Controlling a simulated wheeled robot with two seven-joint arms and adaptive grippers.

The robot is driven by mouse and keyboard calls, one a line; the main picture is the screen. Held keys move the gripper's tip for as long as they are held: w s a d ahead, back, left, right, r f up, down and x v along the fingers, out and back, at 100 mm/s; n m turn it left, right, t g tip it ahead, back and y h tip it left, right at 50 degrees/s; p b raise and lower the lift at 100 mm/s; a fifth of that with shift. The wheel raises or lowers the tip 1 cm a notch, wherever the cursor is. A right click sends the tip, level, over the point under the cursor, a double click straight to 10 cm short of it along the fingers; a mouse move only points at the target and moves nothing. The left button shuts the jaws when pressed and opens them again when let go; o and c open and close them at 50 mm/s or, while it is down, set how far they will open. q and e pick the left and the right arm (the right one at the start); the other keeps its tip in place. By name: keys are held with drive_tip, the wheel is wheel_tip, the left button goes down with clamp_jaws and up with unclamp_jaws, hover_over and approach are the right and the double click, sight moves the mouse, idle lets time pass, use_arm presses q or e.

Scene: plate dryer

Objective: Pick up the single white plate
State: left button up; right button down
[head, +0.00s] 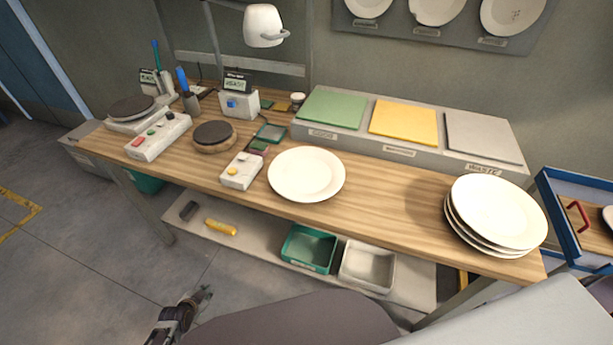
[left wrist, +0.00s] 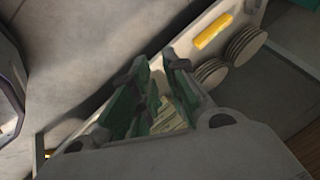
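The single white plate (head: 306,174) lies flat by itself on the middle of the wooden workbench, near its front edge. My left gripper (head: 196,301) is low in front of the bench, below and to the left of the plate, and touches nothing. In the left wrist view my left gripper (left wrist: 155,74) has its two fingers apart with nothing held between them; the plate does not show there. My right gripper is in neither view.
A stack of several white plates (head: 497,212) stands at the bench's right end. A white button box (head: 242,171) is just left of the single plate. Green, yellow and grey pads (head: 403,124) lie behind it. A lower shelf (head: 262,246) holds bins.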

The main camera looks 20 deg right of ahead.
use_arm(q)
drive_tip(key=w+d+r+m+t+h, duration=0.1)
drive_tip(key=w+d+r+m, duration=0.25)
drive_tip(key=r, duration=0.45)
drive_tip(key=w+d+r+m+h, duration=0.2)
drive_tip(key=w+d+r, duration=0.15)
drive_tip(key=r, duration=0.45)
drive_tip(key=w+d+r+m+t+h, duration=0.1)
drive_tip(key=w+d+r+m, duration=0.2)
drive_tip(key=d+r, duration=0.35)
drive_tip(key=s+d+r+m+h, duration=0.1)
drive_tip(key=d+r+m+h, duration=0.15)
drive_tip(key=r, duration=0.45)
drive_tip(key=s+d+r+m+h, duration=0.1)
drive_tip(key=d+r+m, duration=0.25)
drive_tip(key=r, duration=0.35)
drive_tip(key=m+g+h, duration=0.2)
drive_tip(key=m, duration=0.2)
approach(280, 193)
drive_tip(key=s+a, duration=0.1)
drive_tip(key=shift+r+b, duration=0.3)
drive_tip(key=shift+b, duration=0.1)
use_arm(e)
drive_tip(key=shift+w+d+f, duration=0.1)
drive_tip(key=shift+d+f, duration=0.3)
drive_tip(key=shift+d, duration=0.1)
